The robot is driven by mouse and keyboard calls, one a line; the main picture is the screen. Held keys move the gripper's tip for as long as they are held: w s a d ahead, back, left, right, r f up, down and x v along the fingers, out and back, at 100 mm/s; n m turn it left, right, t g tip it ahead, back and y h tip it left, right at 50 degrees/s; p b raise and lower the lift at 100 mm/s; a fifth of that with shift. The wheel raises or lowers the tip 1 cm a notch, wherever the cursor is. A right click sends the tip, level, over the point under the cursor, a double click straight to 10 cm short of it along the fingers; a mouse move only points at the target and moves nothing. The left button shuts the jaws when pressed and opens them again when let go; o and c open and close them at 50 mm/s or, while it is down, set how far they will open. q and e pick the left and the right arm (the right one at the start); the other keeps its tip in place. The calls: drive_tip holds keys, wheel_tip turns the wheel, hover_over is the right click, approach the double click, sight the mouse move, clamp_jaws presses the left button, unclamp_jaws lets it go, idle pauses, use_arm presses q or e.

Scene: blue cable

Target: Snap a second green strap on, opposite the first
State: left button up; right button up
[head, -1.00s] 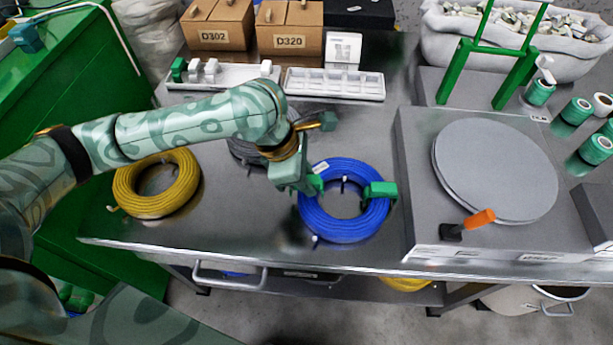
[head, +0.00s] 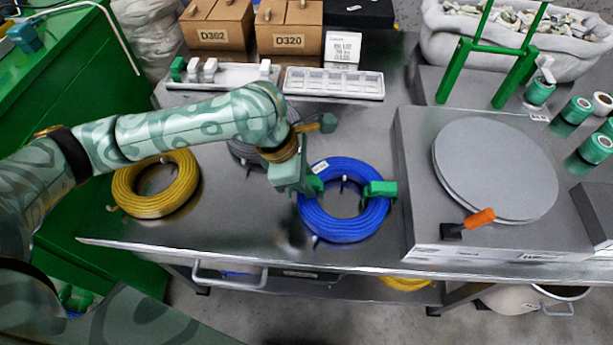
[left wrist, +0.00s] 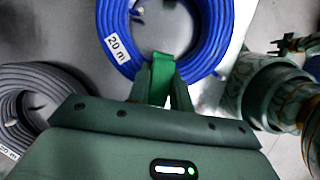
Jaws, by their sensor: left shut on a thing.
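The blue cable coil (head: 342,230) lies flat on the metal table. One green strap (head: 380,190) sits around its right side. My left gripper (head: 312,186) is at the coil's left side, opposite that strap. In the left wrist view, my left gripper (left wrist: 161,92) is shut on a second green strap (left wrist: 161,72), which is at the near edge of the blue coil (left wrist: 205,45). Whether this strap is snapped around the cable cannot be told. A white "20 m" label is on the coil beside it.
A yellow coil (head: 128,190) lies to the left and a grey coil (head: 240,150) behind my left wrist. A plate with a round disc (head: 495,170) and orange-handled lever (head: 480,218) stands right. White trays (head: 333,84) are at the back. The table's front edge is clear.

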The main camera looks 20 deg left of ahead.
use_arm(q)
drive_tip(key=shift+f, duration=0.15)
idle(0.3)
drive_tip(key=o, duration=1.2)
drive_tip(key=shift+c, duration=0.2)
wheel_tip(320, 180, up, 7)
drive_tip(key=p, duration=0.6)
use_arm(e)
drive_tip(key=shift+t, duration=0.4)
drive_tip(key=w+r, duration=0.1)
drive_tip(key=r, duration=0.2)
drive_tip(key=w+r, duration=0.1)
drive_tip(key=r, duration=0.1)
drive_tip(key=shift+w+r, duration=0.15)
drive_tip(key=shift+w, duration=0.15)
